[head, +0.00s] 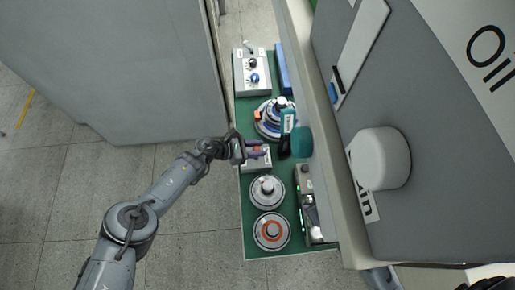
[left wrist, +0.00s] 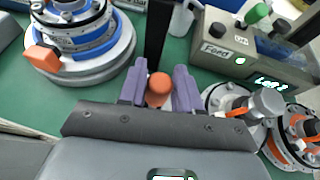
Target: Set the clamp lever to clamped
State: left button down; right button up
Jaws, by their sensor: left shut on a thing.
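My left gripper (head: 259,151) is over a small light-grey fixture (head: 257,164) near the middle of the green work surface. In the left wrist view its purple fingers (left wrist: 160,88) are on both sides of an orange rounded knob (left wrist: 158,84), shut on it. The knob looks like the end of the clamp lever; a dark bar (left wrist: 158,35) shows behind it. Gripper and fingers hide most of the lever, so its exact angle cannot be told. A motor with a blue ring (head: 267,128) stands just behind the fixture. My right gripper is not in view.
A grey disc (head: 258,190) and an orange-ringed disc (head: 262,240) lie in front. A box with knobs (head: 246,86) stands at the back. A large grey panel (head: 350,95) overhangs the right side.

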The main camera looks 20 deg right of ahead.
pick_arm(q)
jog(key=c, duration=0.9)
grip_release()
jog(key=shift+o, duration=0.2)
jog(key=shift+a+r, duration=0.15)
jog(key=shift+a, duration=0.15)
jog(key=p+v, duration=0.1)
jog(key=v, duration=0.9)
